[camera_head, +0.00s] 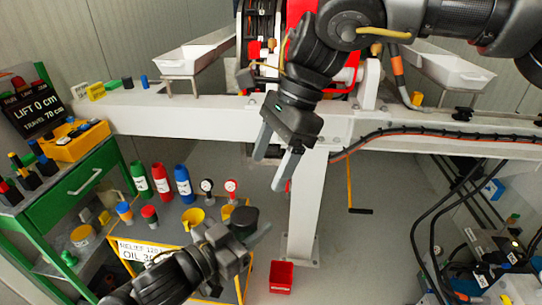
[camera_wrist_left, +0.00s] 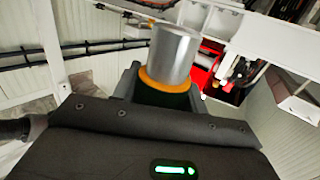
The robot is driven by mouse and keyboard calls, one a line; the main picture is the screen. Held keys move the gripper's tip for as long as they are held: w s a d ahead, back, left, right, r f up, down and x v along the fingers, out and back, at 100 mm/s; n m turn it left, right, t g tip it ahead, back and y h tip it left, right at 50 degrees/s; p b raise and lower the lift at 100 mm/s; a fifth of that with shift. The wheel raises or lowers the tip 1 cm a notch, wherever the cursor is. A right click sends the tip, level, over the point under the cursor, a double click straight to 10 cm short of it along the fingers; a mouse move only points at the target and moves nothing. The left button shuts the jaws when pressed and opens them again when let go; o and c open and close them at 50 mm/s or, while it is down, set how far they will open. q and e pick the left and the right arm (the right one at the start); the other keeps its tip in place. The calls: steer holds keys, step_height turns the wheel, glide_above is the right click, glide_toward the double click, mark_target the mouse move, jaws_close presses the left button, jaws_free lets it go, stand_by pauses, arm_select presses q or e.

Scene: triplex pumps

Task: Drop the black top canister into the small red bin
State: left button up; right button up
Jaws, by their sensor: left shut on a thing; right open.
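The black top canister (camera_head: 243,217) shows its dark round top in the head view, just above the tool cart's right edge. My left gripper (camera_head: 252,238) is shut on it. In the left wrist view the held canister (camera_wrist_left: 172,58) has a silver body, an orange ring and a dark end between the fingers. The small red bin (camera_head: 281,277) stands on the floor, below and to the right of my left gripper. My right gripper (camera_head: 274,162) is open and empty in front of the white beam, above the left one.
A cart (camera_head: 150,250) holds green, red and blue bottles, gauges and yellow funnels. A green cabinet (camera_head: 75,185) stands at the left. A white post (camera_head: 306,200) stands behind the bin. Black cables (camera_head: 440,220) hang at the right. The floor right of the bin (camera_head: 370,260) is clear.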

mark_target(248, 214)
steer(key=x, duration=1.1)
steer(key=shift+s+a+f, duration=0.1)
steer(key=shift+a+f, duration=0.05)
steer(key=shift+f, duration=0.15)
steer(key=c, duration=1.1)
arm_select(q)
steer(key=o, duration=1.2)
arm_select(e)
steer(key=shift+c, duration=0.4)
